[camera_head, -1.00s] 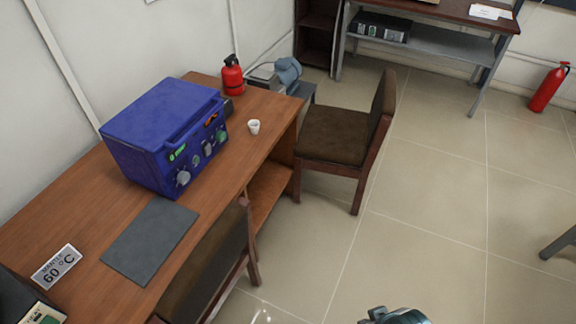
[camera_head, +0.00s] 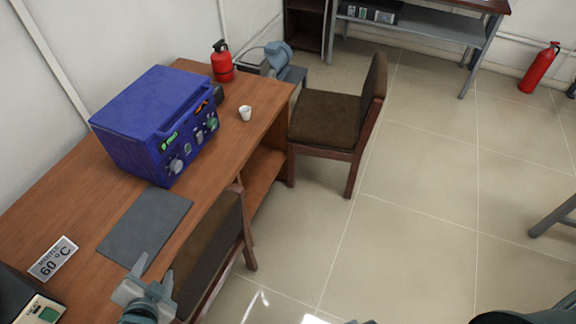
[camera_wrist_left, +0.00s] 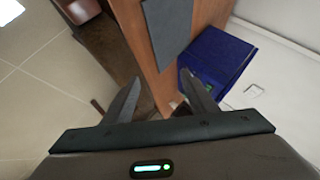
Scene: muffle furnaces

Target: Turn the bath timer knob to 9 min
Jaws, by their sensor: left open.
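The blue bath (camera_head: 150,115) stands on the brown desk. Its front panel has a grey knob (camera_head: 177,166) at the near end, a middle dial (camera_head: 199,139), a green knob (camera_head: 212,124) at the far end and a lit green display. The markings are too small to read, so I cannot tell which is the timer knob. My left gripper (camera_head: 138,278) is open and empty near the desk's front edge, short of the bath and apart from it. In the left wrist view its fingers (camera_wrist_left: 158,90) are spread, with the bath (camera_wrist_left: 217,62) beyond the right finger. My right gripper does not show.
A dark grey mat (camera_head: 145,226) lies before the bath. A "60 °C" sign (camera_head: 53,258) and a dark device (camera_head: 30,305) are nearer. A chair (camera_head: 212,255) stands close beside my left gripper.

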